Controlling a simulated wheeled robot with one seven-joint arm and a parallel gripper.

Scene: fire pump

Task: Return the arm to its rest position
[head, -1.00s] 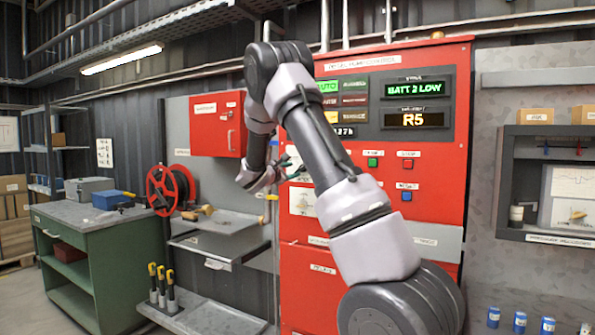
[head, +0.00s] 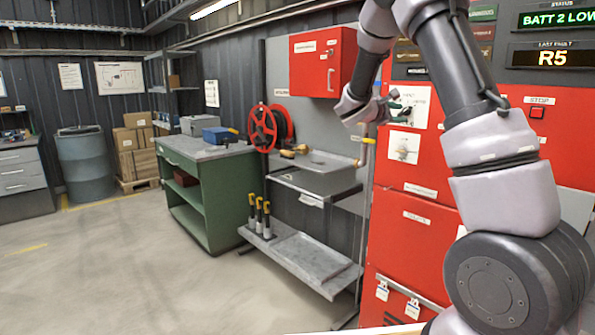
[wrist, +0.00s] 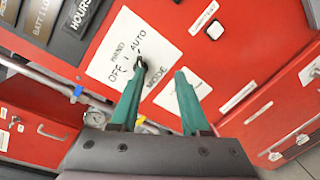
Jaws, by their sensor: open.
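My gripper (wrist: 160,75) is open in the wrist view, with its two green fingers apart and nothing between them. The fingers point at a white mode label (wrist: 138,48) marked HAND, OFF and AUTO on the red pump panel. A small black selector knob (wrist: 140,64) shows close to the left fingertip; I cannot tell whether they touch. In the head view my gripper (head: 396,106) is small and in front of the red panel (head: 415,235). My arm is folded, with its elbow beyond the top of the picture.
A red wall box (head: 318,62) hangs above. A green workbench (head: 208,195) stands further left. The floor (head: 110,270) at left is clear.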

